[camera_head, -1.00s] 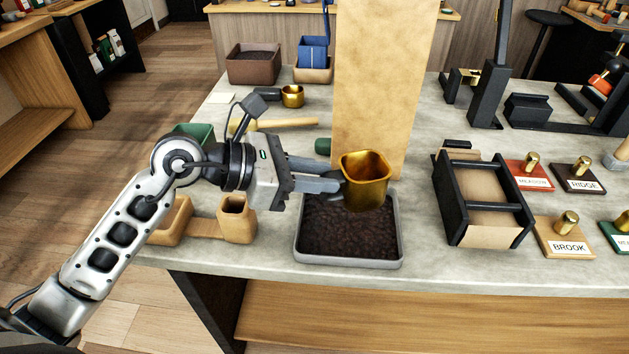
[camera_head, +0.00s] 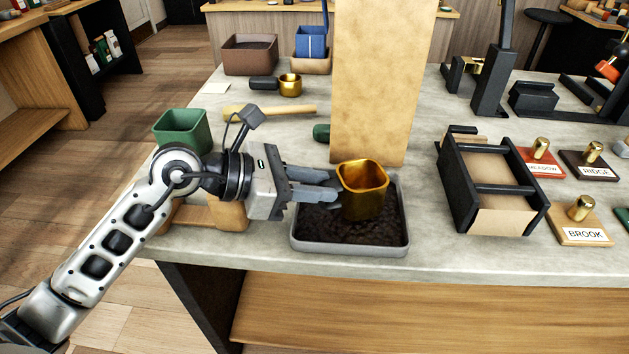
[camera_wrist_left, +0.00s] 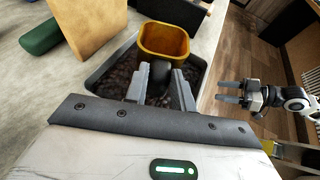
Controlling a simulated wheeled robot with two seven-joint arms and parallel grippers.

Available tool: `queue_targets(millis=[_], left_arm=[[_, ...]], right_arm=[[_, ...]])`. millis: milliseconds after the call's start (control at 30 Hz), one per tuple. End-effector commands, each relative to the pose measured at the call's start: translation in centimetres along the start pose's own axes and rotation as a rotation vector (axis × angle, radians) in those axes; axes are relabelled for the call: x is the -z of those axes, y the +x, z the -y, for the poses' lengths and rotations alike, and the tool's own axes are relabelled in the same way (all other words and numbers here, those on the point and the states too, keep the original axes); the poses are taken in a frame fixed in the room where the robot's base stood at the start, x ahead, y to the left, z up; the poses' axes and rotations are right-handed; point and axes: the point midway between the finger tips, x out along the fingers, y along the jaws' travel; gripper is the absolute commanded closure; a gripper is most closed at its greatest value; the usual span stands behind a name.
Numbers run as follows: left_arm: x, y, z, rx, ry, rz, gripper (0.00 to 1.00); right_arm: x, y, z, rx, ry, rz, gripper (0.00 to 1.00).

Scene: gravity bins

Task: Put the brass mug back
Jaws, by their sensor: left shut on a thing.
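The brass mug (camera_head: 364,190) is upright over the grey tray (camera_head: 350,248) of dark granules, and it also shows in the left wrist view (camera_wrist_left: 163,42). My left gripper (camera_head: 332,187) reaches in from the left and is shut on the mug's near side, where a dark handle part (camera_wrist_left: 160,74) sits between the fingers. I cannot tell whether the mug's base touches the granules. My right gripper (camera_wrist_left: 229,92) shows only in the left wrist view, away from the counter things, with its fingers apart and nothing between them.
A tall tan board (camera_head: 380,80) stands right behind the tray. A black-framed box (camera_head: 492,185) and name plaques (camera_head: 580,232) stand to the right. A green bin (camera_head: 183,130), a wooden-handled tool (camera_head: 270,111) and a small brass cup (camera_head: 290,85) lie left and behind.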

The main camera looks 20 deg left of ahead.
Motion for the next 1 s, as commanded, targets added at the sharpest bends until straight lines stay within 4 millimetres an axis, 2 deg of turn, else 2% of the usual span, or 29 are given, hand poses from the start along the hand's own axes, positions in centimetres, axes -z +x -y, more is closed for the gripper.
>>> queue_targets(millis=[1000], left_arm=[[0.86, 0.35, -0.02, -0.001, 0.001, 0.001, 1.0]], right_arm=[[-0.77, 0.34, -0.2, -0.001, -0.001, 0.0, 0.44]])
